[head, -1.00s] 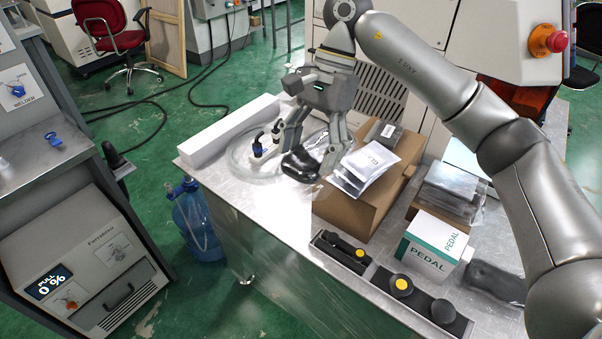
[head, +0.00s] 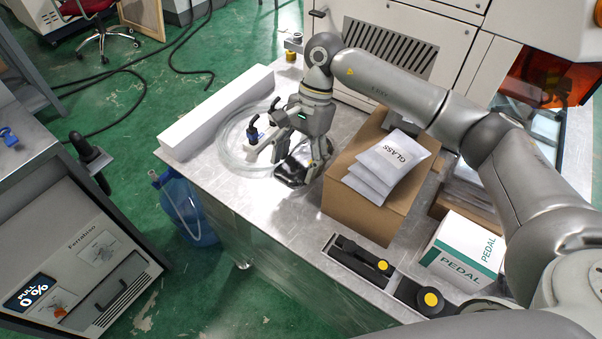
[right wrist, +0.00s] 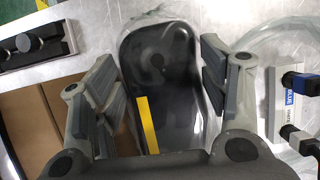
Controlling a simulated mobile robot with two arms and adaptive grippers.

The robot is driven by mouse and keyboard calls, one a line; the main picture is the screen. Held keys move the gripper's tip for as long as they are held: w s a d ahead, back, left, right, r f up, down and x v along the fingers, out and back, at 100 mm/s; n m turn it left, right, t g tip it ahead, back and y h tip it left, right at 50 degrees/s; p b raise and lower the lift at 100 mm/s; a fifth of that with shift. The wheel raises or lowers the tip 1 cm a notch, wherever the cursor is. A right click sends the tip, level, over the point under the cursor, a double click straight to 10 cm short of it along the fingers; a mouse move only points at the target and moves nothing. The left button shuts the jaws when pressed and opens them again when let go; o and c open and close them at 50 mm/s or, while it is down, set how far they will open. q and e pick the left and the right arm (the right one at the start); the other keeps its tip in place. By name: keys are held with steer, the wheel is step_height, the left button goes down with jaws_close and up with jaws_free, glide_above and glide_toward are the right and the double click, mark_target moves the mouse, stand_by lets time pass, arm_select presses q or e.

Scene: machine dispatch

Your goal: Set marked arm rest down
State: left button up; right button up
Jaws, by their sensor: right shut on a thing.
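The marked arm rest is a glossy black rounded pad with a yellow stripe in the right wrist view (right wrist: 165,75). In the head view the arm rest (head: 291,172) is a dark shape low between the fingers of my right gripper (head: 300,160). My right gripper is shut on it, with one finger pad along each long side. It is at or just above the metal table top (head: 262,205); I cannot tell whether it touches. The gripper hides part of it in the head view. My left gripper is not in view.
A clear hose coil (head: 230,150) and a white fitting with a blue label (right wrist: 290,105) lie beside the gripper. A cardboard box (head: 365,215) with "GLASS" packets (head: 390,160) stands close on the right. A black knob tray (head: 385,280) and PEDAL box (head: 460,250) are nearer. Bare metal lies in front.

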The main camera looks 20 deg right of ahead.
step_height(320, 180, down, 4)
steer(key=shift+f+p, duration=0.25)
steer(key=shift+p, duration=0.15)
steer(key=shift+f, duration=0.3)
steer(key=shift+f+b, duration=0.2)
steer(key=shift+b, duration=0.1)
steer(key=o, duration=1.1)
steer(key=shift+o, duration=0.5)
steer(key=shift+r, duration=0.2)
